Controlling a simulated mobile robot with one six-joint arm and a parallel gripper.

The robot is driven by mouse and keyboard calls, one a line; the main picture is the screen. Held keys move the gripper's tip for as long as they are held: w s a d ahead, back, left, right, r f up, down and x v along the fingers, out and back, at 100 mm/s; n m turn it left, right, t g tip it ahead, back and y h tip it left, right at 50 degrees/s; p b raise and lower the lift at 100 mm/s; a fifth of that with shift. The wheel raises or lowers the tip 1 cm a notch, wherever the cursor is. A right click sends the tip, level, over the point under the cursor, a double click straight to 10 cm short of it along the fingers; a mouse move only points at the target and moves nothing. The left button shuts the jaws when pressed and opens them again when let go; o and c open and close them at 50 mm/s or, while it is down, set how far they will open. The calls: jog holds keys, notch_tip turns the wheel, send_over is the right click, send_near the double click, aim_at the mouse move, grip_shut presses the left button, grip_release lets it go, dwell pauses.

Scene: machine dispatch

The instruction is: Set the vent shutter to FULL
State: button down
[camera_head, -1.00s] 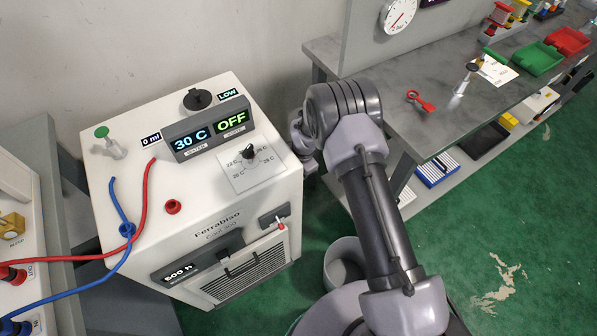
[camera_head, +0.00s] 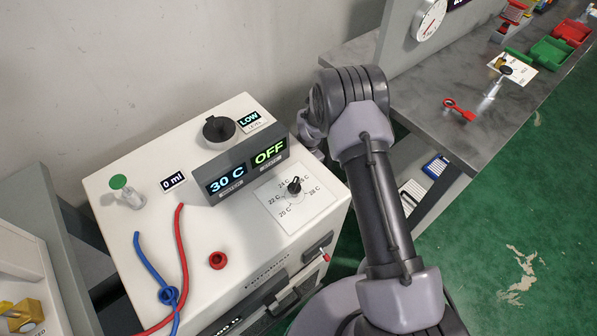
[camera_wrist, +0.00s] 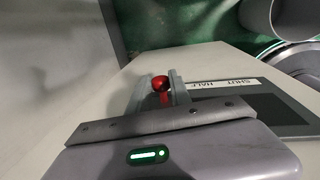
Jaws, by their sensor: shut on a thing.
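The vent shutter shows in the wrist view as a dark plate (camera_wrist: 262,108) on a pale panel, with a white label strip (camera_wrist: 215,84) that reads SHUT and HALF. The rest of the strip is hidden by my gripper or cannot be read. A red ball knob (camera_wrist: 160,82) stands near the plate's left end. My gripper (camera_wrist: 158,90) is shut on this knob, one grey finger on each side. In the head view my gripper and this knob are hidden behind the right side of the white machine (camera_head: 240,290).
The machine's top carries a display (camera_head: 240,172) showing 30 C and OFF, a dial (camera_head: 294,186) and blue and red hoses. A red-tipped lever (camera_head: 325,256) sits on its front. A grey workbench (camera_head: 430,110) stands right of my arm; green floor (camera_head: 490,240) is clear.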

jog(key=shift+w+r, duration=0.1)
jog(key=shift+w, duration=0.1)
jog(key=c, duration=1.2)
grip_release()
jog(key=shift+a, duration=0.1)
jog(key=shift+o, duration=0.2)
notch_tip(320, 180, up, 17)
jog(key=s+d+p, duration=0.1)
jog(key=s+p, duration=0.1)
jog(key=p, duration=0.4)
jog(key=shift+s+d, duration=0.15)
jog(key=shift+d, duration=0.2)
